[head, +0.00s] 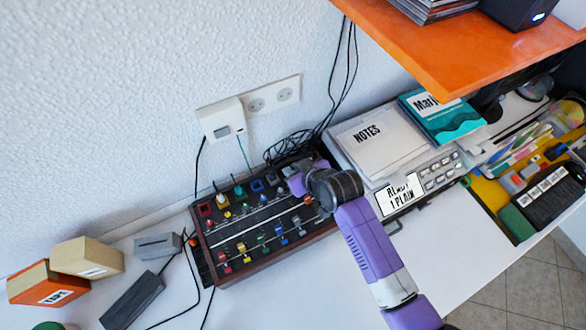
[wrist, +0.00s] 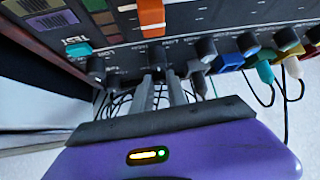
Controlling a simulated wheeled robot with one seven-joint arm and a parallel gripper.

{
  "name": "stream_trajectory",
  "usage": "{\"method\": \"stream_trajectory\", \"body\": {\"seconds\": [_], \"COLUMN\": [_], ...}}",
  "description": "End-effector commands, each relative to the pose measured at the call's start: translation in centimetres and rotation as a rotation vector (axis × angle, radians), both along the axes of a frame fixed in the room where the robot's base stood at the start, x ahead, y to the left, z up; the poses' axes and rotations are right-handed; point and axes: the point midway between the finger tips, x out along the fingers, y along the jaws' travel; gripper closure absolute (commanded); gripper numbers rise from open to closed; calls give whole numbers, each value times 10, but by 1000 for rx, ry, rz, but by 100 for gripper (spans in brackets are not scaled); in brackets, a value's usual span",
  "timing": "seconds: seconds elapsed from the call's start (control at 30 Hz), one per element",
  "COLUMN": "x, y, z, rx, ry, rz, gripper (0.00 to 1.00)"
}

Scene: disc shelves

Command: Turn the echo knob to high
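The dark mixer (head: 262,228) lies on the white desk, with rows of small knobs and coloured sliders. In the wrist view its panel (wrist: 100,58) fills the top, with a row of black knobs along the near edge. My gripper (wrist: 162,82) has its two grey fingers close together at one black knob (wrist: 160,58) of that row. Whether they press on it or stand just apart from it, I cannot tell. The small labels are too blurred to read as echo, and the knob's setting is unclear. In the head view my gripper (head: 297,180) covers the mixer's far right corner.
An orange slider cap (wrist: 151,16) stands just beyond the knob. Coloured plugs (wrist: 265,71) with cables are to the right. A grey device (head: 418,185) with notes (head: 378,148) sits right of the mixer. An orange shelf (head: 465,45) overhangs at upper right. Boxes (head: 88,258) stand left.

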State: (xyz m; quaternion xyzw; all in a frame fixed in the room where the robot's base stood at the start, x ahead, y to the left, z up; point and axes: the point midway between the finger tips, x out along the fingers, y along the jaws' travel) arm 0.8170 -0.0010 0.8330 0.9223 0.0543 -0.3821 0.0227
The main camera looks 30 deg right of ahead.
Motion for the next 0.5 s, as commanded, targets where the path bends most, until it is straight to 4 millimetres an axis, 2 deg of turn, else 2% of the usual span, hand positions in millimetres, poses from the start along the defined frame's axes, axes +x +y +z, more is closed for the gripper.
{"method": "stream_trajectory", "body": {"seconds": [0.27,0.5], "x": [0,0], "y": [1,2], "z": [1,2], "rx": [-1,-2], "ry": [1,1], "rz": [-15,-113], "gripper": [100,100]}}
